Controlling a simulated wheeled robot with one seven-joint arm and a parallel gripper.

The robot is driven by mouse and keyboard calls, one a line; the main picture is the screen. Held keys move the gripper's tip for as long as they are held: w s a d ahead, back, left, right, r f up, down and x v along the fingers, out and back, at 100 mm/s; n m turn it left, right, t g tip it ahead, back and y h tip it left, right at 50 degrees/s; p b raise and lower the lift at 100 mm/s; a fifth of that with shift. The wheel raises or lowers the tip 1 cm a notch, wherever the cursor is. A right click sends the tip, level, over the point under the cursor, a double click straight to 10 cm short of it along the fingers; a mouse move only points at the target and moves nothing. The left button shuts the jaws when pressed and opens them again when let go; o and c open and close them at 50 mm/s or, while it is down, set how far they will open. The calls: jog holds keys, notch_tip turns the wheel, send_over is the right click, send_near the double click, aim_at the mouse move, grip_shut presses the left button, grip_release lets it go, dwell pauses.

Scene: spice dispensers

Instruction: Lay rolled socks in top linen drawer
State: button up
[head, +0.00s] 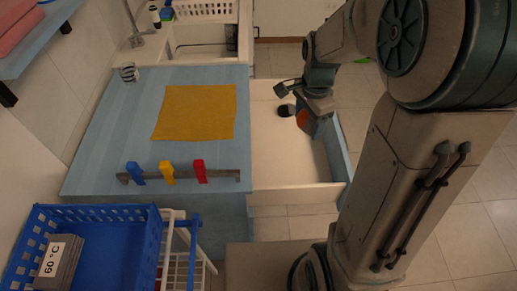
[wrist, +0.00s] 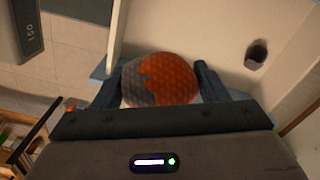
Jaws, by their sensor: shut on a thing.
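My gripper (wrist: 157,88) is shut on a rolled pair of orange and grey socks (wrist: 168,80), one finger on each side of it. In the head view the orange side of the roll (head: 303,119) shows at the tip of my gripper (head: 307,122), over the open drawer (head: 285,165). I cannot tell whether the roll touches the drawer floor. A small dark rolled thing, likely socks (head: 286,110), lies in the drawer just left of my gripper. It also shows in the wrist view (wrist: 257,55).
The blue cabinet top (head: 110,110) left of the drawer holds a mustard cloth (head: 195,112) and a rail with blue, yellow and red pegs (head: 168,172). A blue basket (head: 110,225) stands at the near left. The drawer's near part is bare.

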jog(key=b, duration=1.5)
send_near(295, 177)
notch_tip(295, 177, down, 6)
jog(key=shift+f+b, duration=0.25)
jog(key=shift+b, duration=0.35)
jog(key=shift+f, duration=0.15)
jog(key=o, duration=1)
